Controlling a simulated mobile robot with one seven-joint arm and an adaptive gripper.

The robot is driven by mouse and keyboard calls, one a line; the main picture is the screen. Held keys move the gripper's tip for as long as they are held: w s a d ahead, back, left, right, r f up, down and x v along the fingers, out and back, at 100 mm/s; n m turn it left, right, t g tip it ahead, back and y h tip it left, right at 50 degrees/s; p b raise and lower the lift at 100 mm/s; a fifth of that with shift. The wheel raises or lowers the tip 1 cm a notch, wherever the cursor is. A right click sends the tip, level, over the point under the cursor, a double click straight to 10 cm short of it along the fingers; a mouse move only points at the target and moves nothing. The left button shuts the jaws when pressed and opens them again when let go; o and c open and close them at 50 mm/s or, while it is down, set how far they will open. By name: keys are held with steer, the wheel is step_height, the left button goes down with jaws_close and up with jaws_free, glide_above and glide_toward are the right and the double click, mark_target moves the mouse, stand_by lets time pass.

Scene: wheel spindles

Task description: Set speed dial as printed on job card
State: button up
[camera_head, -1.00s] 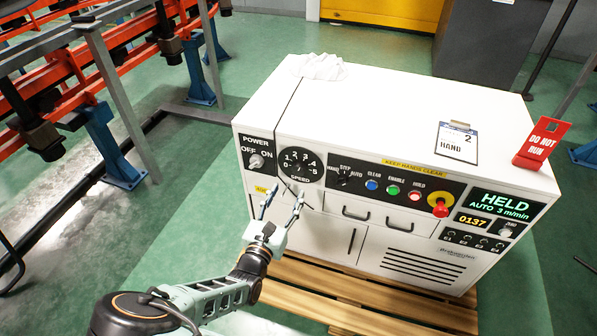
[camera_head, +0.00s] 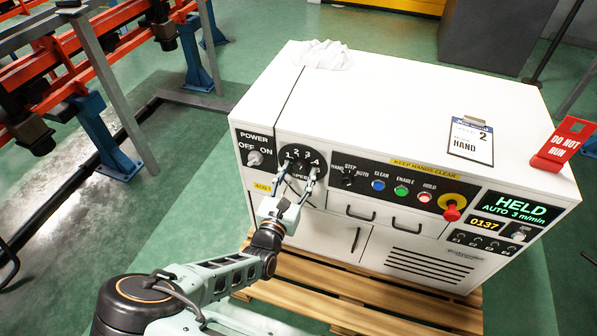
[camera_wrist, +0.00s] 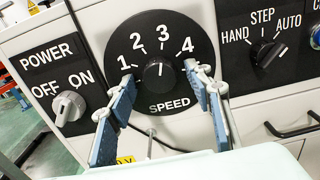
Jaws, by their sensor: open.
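The speed dial (camera_head: 294,153) is a black disc on the white cabinet's front; it also shows in the wrist view (camera_wrist: 159,50). Numbers 1 to 4 are visible there; its lower sides are hidden by my fingers. Its black knob (camera_wrist: 159,75) has a white mark pointing up, about at 3. My gripper (camera_head: 298,170) is open, its fingertips (camera_wrist: 160,73) left and right of the knob with gaps to it. Whether the tips touch the dial face I cannot tell. The job card (camera_head: 470,142) lies on the cabinet top, showing a large 2 and HAND; smaller print is blurred.
The power switch (camera_wrist: 68,107) is left of the dial. The mode selector (camera_wrist: 265,52) at right points toward AUTO. Several buttons and a red stop knob (camera_head: 451,212) follow. The display (camera_head: 517,207) reads HELD, AUTO 3 m/min. A red DO NOT RUN sign (camera_head: 563,143) stands at right.

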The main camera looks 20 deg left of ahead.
steer(key=c, duration=1.2)
steer(key=shift+o, duration=0.2)
steer(key=shift+r+n+p, duration=0.1)
steer(key=shift+n+p, duration=0.3)
steer(key=shift+r+n+p, duration=0.1)
steer(key=shift+n+p, duration=0.75)
steer(key=shift+n, duration=0.05)
steer(key=n+p, duration=0.2)
steer(key=n, duration=0.3)
